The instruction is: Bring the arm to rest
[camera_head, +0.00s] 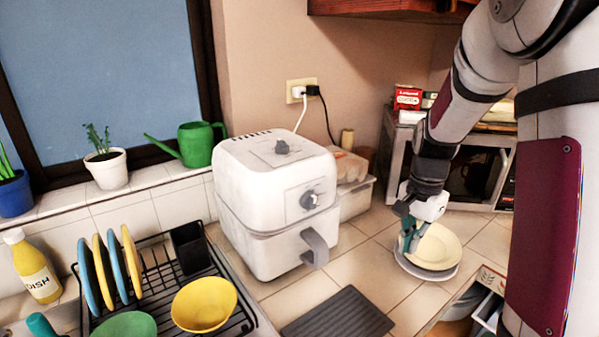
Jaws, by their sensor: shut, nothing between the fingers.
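My gripper (409,238) is at the right of the head view, at the end of my arm, which comes down from the upper right. It points down over the left side of a cream bowl (438,247). The bowl sits on a white plate (448,277) on the tiled counter. My gripper is shut with nothing in it. Whether its fingertips touch the bowl cannot be told from this view.
A white air fryer (262,190) stands left of my gripper. A microwave (471,172) is behind my arm. A dark ribbed mat (339,316) lies in front. A dish rack (160,275) with plates and a yellow bowl (204,305) is at left. An open drawer (487,306) is at lower right.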

